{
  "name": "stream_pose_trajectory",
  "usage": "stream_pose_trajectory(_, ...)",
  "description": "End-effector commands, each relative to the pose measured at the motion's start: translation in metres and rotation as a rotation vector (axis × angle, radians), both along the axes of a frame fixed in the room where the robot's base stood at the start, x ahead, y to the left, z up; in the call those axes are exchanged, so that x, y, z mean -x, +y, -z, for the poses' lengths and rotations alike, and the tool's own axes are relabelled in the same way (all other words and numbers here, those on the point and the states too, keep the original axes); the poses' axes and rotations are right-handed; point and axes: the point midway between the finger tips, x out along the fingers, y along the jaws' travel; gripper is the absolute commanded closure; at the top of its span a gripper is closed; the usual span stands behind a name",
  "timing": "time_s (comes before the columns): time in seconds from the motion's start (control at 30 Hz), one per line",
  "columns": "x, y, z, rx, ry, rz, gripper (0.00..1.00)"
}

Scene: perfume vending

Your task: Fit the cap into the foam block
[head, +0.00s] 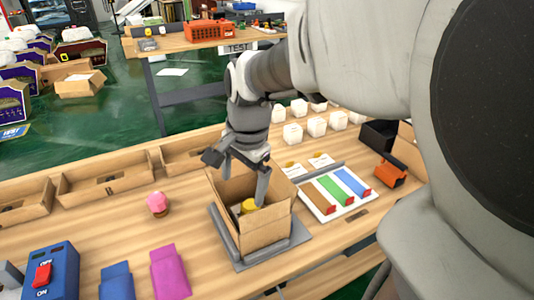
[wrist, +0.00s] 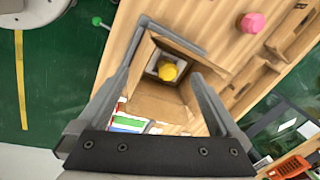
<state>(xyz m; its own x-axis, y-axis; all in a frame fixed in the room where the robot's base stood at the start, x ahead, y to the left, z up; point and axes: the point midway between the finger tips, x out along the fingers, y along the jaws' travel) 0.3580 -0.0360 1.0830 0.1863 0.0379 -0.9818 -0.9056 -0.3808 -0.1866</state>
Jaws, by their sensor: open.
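A yellow round cap (head: 249,206) is inside an open cardboard box (head: 268,235) on the table. The cap also shows in the wrist view (wrist: 168,72), with a pale grey square block (wrist: 152,66) around or under it, perhaps the foam block. I cannot tell whether the cap is seated in it. My gripper (head: 238,172) is open above the box, pointing down, with one finger overlapping the box opening. In the wrist view the cap shows between the two fingers, apart from both.
The box stands on a grey tray (head: 244,264). A pink-topped item (head: 157,204) is to its left. A white board with coloured strips (head: 339,190) is to its right. Wooden trays (head: 106,189) line the back left. A blue switch box (head: 50,272) is front left.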

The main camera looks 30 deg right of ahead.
Motion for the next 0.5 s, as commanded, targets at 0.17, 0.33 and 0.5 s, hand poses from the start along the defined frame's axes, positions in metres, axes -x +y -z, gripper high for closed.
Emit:
stream_pose_trajectory(0.17, 0.041, 0.018, -0.040, 0.112, -0.164, -0.389, 0.00)
stream_pose_trajectory(0.33, 0.077, 0.028, -0.046, 0.246, -0.238, -0.731, 0.00)
stream_pose_trajectory(0.5, 0.102, 0.034, -0.045, 0.365, -0.279, -0.980, 0.00)
